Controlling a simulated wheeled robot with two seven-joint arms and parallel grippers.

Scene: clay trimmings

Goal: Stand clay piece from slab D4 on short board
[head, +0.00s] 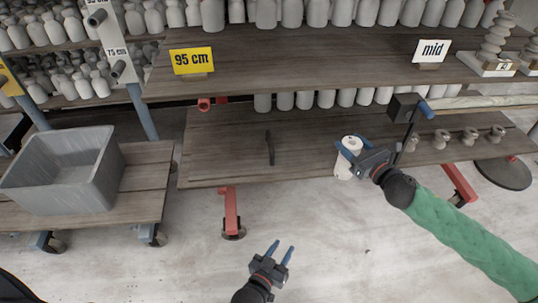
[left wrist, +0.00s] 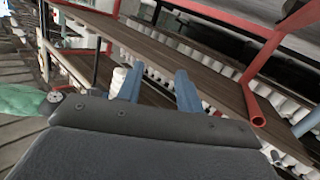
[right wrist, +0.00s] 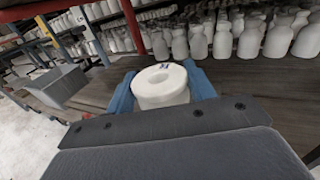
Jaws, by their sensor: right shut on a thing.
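A white round clay piece (head: 345,170) with a hole in its top is held in my right gripper (head: 358,150). In the right wrist view the clay piece (right wrist: 161,92) sits between the two blue fingers and bears a small dark mark that I cannot read. It is upright at the front edge of the lower wooden board (head: 225,150); I cannot tell whether it touches it. My left gripper (head: 281,249) is open and empty, low in front of the rack.
A grey bin (head: 65,170) is at left.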

